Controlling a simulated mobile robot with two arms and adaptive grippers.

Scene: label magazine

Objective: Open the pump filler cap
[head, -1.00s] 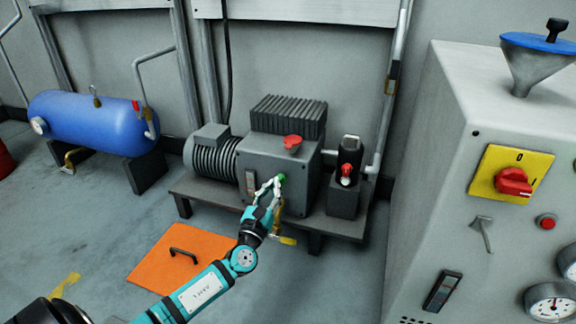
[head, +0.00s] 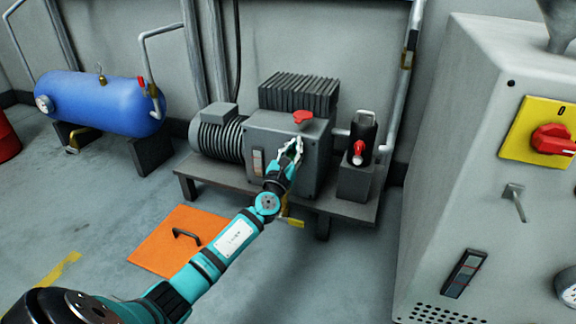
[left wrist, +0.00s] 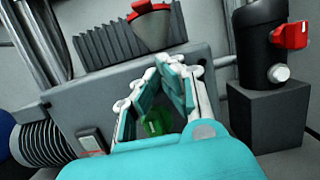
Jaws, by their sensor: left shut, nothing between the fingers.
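The grey pump unit (head: 277,153) stands on a low bench against the wall. A red cap (head: 303,117) sits on its top face and also shows in the left wrist view (left wrist: 148,25). A green round fitting (left wrist: 157,122) on the pump's front shows between my fingers in the left wrist view; the gripper hides it in the head view. My left gripper (head: 294,146) is shut and empty, in front of the pump's front face and below the red cap. Its fingertips (left wrist: 170,65) meet. I cannot tell whether they touch the pump. My right gripper is not in view.
A black cylinder with a red valve (head: 360,152) stands right of the pump. A grey control cabinet (head: 455,180) is at the right. An orange floor plate with a handle (head: 165,250) lies in front of the bench. A blue tank (head: 100,103) is at left.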

